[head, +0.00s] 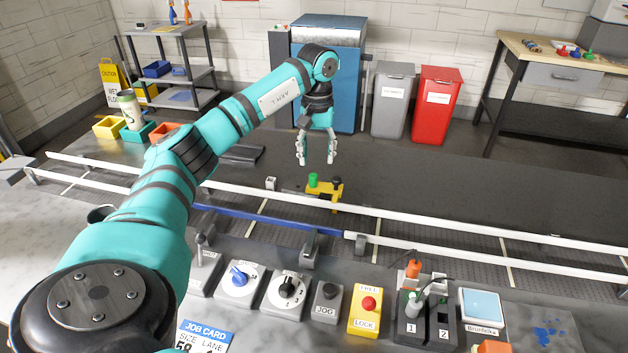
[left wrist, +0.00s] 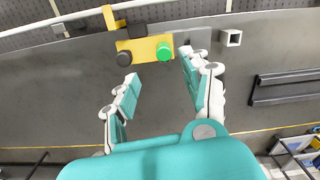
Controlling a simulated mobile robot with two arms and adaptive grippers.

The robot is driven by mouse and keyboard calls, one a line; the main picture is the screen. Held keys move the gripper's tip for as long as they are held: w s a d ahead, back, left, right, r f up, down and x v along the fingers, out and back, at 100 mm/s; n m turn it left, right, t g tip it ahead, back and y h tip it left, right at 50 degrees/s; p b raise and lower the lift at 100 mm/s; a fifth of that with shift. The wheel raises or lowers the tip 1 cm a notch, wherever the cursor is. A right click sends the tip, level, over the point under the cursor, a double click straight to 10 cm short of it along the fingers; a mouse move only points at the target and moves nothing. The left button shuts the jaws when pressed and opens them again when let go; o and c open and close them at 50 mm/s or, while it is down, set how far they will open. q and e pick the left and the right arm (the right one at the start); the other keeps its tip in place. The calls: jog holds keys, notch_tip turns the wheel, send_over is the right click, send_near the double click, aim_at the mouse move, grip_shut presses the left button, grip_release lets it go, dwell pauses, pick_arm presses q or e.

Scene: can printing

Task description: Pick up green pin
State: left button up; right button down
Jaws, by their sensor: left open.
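The green pin (head: 313,180) stands upright on a yellow bracket (head: 325,190) just behind the middle of the white rail. In the left wrist view the green pin (left wrist: 164,51) shows from above as a round green top on the yellow bracket (left wrist: 143,50), to the right of a black knob (left wrist: 123,59). My left gripper (head: 317,162) is open and empty, pointing down above and behind the pin. In the left wrist view its fingers (left wrist: 158,84) are spread apart, and the pin lies beyond their tips, nearer the right finger. My right gripper is in neither view.
White rails (head: 420,218) and a blue rail (head: 270,221) run along the conveyor in front of the bracket. A control panel with a yellow lock box (head: 366,311) and dials lies nearer. A dark flat piece (head: 241,154) lies left of the gripper. The dark surface to the right is clear.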

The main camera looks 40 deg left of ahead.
aim_at(313, 175)
pick_arm(q)
jog(key=shift+f, duration=0.65)
jog(key=f, duration=0.2)
jog(key=s+f+p, duration=0.1)
jog(key=f, duration=0.1)
jog(key=shift+s+a+p, duration=0.1)
jog(key=shift+p, duration=0.2)
jog(key=shift+f, duration=0.65)
grip_shut()
